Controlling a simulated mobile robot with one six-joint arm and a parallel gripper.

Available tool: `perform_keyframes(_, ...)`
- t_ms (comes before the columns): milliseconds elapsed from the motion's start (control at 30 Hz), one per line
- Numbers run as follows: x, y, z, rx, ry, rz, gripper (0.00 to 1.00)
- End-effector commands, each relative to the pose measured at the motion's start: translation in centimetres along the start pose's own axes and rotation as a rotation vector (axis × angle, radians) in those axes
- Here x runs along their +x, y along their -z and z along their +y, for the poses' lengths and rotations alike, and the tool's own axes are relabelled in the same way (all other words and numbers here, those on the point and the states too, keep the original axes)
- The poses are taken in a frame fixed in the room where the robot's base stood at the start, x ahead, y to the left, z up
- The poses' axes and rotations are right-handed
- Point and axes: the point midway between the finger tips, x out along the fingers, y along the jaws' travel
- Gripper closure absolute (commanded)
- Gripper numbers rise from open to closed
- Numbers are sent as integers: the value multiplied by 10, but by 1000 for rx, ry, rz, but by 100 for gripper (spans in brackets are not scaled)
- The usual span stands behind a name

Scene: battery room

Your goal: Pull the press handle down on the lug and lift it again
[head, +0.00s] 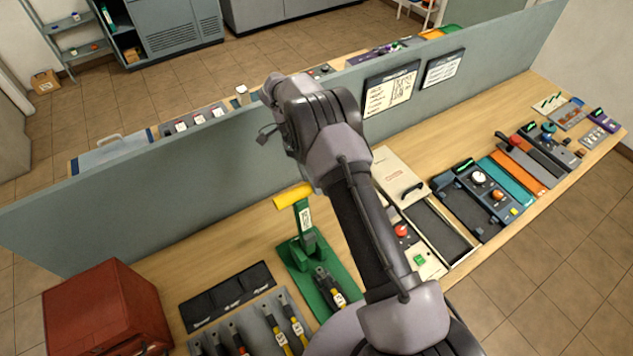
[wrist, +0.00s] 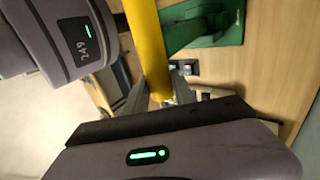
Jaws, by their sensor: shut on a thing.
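The green press (head: 303,240) stands on the table left of my arm, with a yellow handle (head: 290,197) sticking out at its top, roughly level. In the wrist view, the yellow handle (wrist: 150,50) runs down between the fingers of my gripper (wrist: 163,90), which is shut on it. In the head view my arm covers the handle's right end, and I cannot make out the fingers there. A dark lug piece with a yellow band (head: 328,285) lies on the green base below the handle. The lug's exact contact with the press is too small to tell.
A red box (head: 105,310) stands at the left front. A grey rack (head: 255,325) with several cables and a black mat (head: 228,295) lie beside the press. A grey partition (head: 160,215) runs behind it. Panels and a cream box (head: 400,180) stand right of my arm.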

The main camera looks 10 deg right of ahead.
Motion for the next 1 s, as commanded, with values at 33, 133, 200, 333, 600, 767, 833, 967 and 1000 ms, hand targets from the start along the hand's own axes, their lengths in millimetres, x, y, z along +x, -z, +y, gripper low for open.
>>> perform_keyframes(33, 5, -1, -2, -3, -19, -1, 100)
perform_keyframes(133, 5, 0, -5, -3, -34, -1, 100)
perform_keyframes(200, 5, -1, -6, -3, -39, -2, 100)
perform_keyframes(333, 5, -1, -6, -3, -46, -3, 100)
perform_keyframes(600, 6, -1, -6, -3, -47, -3, 100)
perform_keyframes(767, 5, -1, -6, -2, -45, -3, 48)
perform_keyframes(833, 4, 0, -6, -1, -44, -2, 48)
perform_keyframes(967, 3, 0, -5, -1, -42, -2, 48)
perform_keyframes(1000, 2, 0, -5, 0, -41, -2, 48)
